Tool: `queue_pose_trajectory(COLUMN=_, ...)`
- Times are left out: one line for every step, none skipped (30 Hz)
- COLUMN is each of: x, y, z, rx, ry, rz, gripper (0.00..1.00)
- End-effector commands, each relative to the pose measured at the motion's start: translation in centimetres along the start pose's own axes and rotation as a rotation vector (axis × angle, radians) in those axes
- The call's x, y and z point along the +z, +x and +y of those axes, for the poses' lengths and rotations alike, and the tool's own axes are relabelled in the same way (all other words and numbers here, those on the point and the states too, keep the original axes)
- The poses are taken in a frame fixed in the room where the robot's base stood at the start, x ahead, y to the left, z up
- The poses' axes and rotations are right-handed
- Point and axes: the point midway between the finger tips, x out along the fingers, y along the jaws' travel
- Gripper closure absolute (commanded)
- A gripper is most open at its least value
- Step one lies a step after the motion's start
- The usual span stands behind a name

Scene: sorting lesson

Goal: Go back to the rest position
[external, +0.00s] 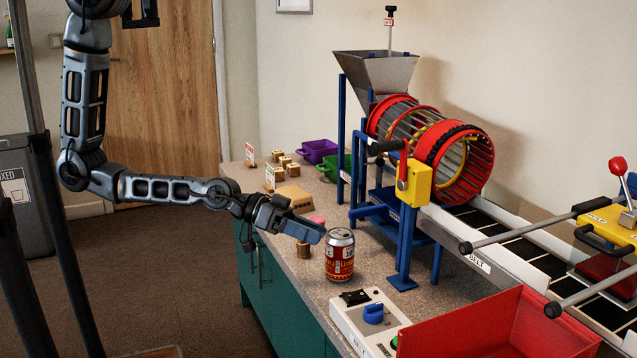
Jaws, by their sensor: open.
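My gripper (305,226) is at the end of my outstretched arm, low over the counter's front part. It is open, and I see nothing held between its fingers. A red and silver can (340,262) stands upright on the counter, just right of and below the fingertips in the picture. I cannot tell whether the fingers touch the can. A small brown cylinder (304,250) stands under the gripper, partly hidden by it. A pink object (317,219) shows just behind the fingers.
A drum machine with a hopper (376,75) and blue legs stands behind the can. A control box (370,322) and a red tray (500,335) are at the front. Purple (319,150) and green (335,167) bins and small blocks are farther back. Floor left of the counter is free.

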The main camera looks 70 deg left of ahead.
Motion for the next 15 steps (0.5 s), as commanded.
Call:
queue_pose_trajectory(x=0.2, y=-2.4, z=-1.2, rx=-0.041, ry=-0.011, rz=0.01, gripper=0.35)
queue_pose_trajectory(x=0.4, y=-3.6, z=-1.8, rx=-0.062, ry=-0.014, rz=0.016, gripper=0.35)
queue_pose_trajectory(x=0.4, y=-5.3, z=-2.6, rx=-0.091, ry=-0.016, rz=0.027, gripper=0.35)
queue_pose_trajectory(x=0.4, y=-6.6, z=-3.2, rx=-0.115, ry=-0.018, rz=0.035, gripper=0.35)
queue_pose_trajectory(x=0.4, y=-8.0, z=-3.8, rx=-0.138, ry=-0.02, rz=0.043, gripper=0.35)
queue_pose_trajectory(x=0.4, y=-9.8, z=-4.4, rx=-0.169, ry=-0.02, rz=0.053, gripper=0.35)
queue_pose_trajectory(x=0.3, y=-11.2, z=-4.9, rx=-0.193, ry=-0.02, rz=0.061, gripper=0.35)
queue_pose_trajectory(x=0.3, y=-12.6, z=-5.3, rx=-0.216, ry=-0.02, rz=0.068, gripper=0.35)
queue_pose_trajectory(x=0.1, y=-14.5, z=-5.8, rx=-0.247, ry=-0.017, rz=0.078, gripper=0.35)
queue_pose_trajectory(x=0.0, y=-15.9, z=-6.1, rx=-0.269, ry=-0.015, rz=0.083, gripper=0.35)
queue_pose_trajectory(x=-0.3, y=-17.3, z=-6.4, rx=-0.292, ry=-0.013, rz=0.091, gripper=0.35)
queue_pose_trajectory(x=-0.5, y=-19.2, z=-6.7, rx=-0.322, ry=-0.007, rz=0.097, gripper=0.35)
queue_pose_trajectory(x=-0.8, y=-20.6, z=-6.9, rx=-0.344, ry=-0.003, rz=0.103, gripper=0.35)
queue_pose_trajectory(x=-1.0, y=-22.0, z=-7.0, rx=-0.366, ry=0.001, rz=0.107, gripper=0.35)
queue_pose_trajectory(x=-1.5, y=-23.9, z=-7.1, rx=-0.394, ry=0.009, rz=0.114, gripper=0.35)
